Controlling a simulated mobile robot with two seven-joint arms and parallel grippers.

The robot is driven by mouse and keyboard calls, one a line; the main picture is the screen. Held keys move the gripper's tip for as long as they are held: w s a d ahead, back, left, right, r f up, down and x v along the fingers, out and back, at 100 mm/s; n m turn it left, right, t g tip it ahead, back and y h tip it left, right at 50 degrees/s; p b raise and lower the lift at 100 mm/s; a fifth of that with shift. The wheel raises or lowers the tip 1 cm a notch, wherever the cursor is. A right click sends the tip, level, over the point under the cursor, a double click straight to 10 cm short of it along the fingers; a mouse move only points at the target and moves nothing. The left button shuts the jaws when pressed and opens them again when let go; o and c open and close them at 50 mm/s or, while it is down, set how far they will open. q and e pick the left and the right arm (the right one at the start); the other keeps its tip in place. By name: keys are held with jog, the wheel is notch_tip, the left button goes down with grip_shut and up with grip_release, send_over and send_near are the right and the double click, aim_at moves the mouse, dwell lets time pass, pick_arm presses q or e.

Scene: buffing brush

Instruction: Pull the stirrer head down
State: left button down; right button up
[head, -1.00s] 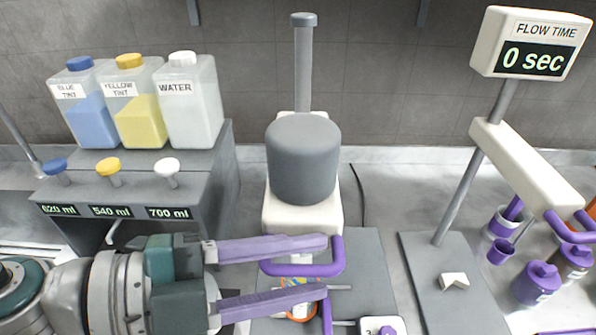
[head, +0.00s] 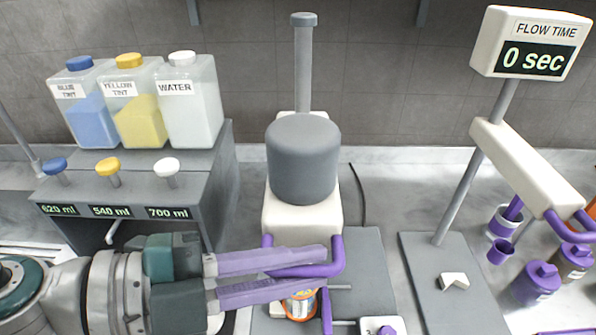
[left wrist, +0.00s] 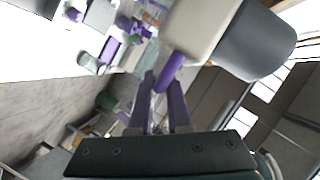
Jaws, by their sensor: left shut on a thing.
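The stirrer head (head: 303,160) is a grey rounded motor on a white body (head: 300,215), set on a grey upright column (head: 303,70). A purple U-shaped handle (head: 337,250) juts from its front. My left gripper (head: 325,266) is shut on the front bar of this handle, with one purple finger above and one below it. In the left wrist view the fingers (left wrist: 161,95) close around the purple handle (left wrist: 170,72) beside the white body (left wrist: 200,30). Below the handle stands a can (head: 300,306) with an orange and white label, partly hidden by the fingers. My right gripper does not show.
At left, blue, yellow and water bottles (head: 190,105) stand on a grey dispenser (head: 205,175). At right is a flow-time stand (head: 470,165) reading 0 sec, with purple containers (head: 537,285) beside it. A purple knob (head: 387,331) is at the front.

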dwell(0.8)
pick_arm(q)
notch_tip(320, 180, down, 12)
jog(key=b, duration=0.9)
jog(key=shift+a+r, duration=0.15)
jog(key=c, duration=1.1)
grip_release()
jog(key=shift+o, duration=1.1)
jog(key=shift+r, duration=0.1)
jog(key=b+v, duration=0.1)
jog(key=v, duration=0.8)
jog(key=shift+s+a, duration=0.2)
jog(key=shift+a, duration=0.2)
